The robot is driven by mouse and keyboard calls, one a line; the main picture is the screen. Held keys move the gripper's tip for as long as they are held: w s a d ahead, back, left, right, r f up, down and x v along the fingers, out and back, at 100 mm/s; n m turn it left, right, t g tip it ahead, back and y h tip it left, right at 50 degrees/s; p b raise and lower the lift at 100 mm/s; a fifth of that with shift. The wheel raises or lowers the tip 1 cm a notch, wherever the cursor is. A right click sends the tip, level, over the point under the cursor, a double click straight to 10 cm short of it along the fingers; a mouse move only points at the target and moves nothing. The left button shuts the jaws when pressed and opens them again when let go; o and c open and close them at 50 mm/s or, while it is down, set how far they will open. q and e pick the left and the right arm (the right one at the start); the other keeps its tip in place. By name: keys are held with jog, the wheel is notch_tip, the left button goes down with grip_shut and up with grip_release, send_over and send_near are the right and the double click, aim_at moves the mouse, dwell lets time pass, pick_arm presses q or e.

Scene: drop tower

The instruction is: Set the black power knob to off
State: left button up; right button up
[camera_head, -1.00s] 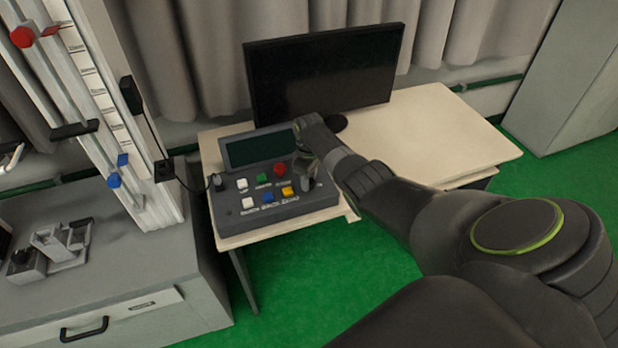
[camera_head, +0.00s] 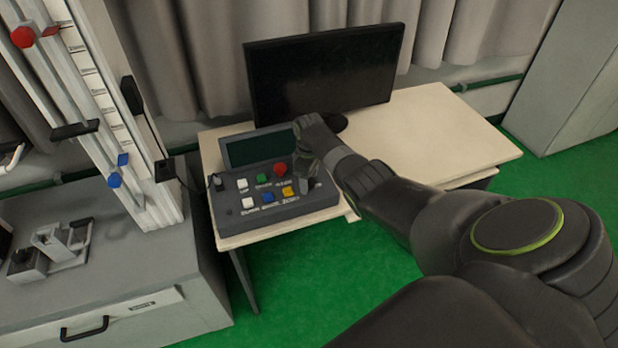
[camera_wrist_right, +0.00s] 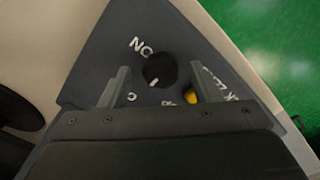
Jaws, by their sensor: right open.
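The black power knob (camera_wrist_right: 161,68) shows in the right wrist view, on the dark grey control box (camera_wrist_right: 95,75). Its white mark points down and slightly left. Upside-down "ON" lettering (camera_wrist_right: 141,46) is at its upper left; another label, partly hidden by a finger, is at its lower left. My right gripper (camera_wrist_right: 160,78) is open, its fingers on either side of the knob with gaps visible. In the head view my right gripper (camera_head: 306,182) points down over the right end of the control box (camera_head: 230,217) and hides the knob. My left gripper is out of view.
The box carries several coloured buttons, including red (camera_head: 280,169), beside my gripper, and yellow (camera_head: 287,191). A small display (camera_head: 258,148) and a monitor (camera_head: 322,75) stand behind. The table (camera_head: 445,125) is clear to the right. A drop tower (camera_head: 110,110) stands left.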

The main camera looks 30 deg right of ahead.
jog(key=shift+r, duration=0.6)
notch_tip(320, 180, up, 16)
jog(key=shift+r, duration=0.1)
dwell(0.4)
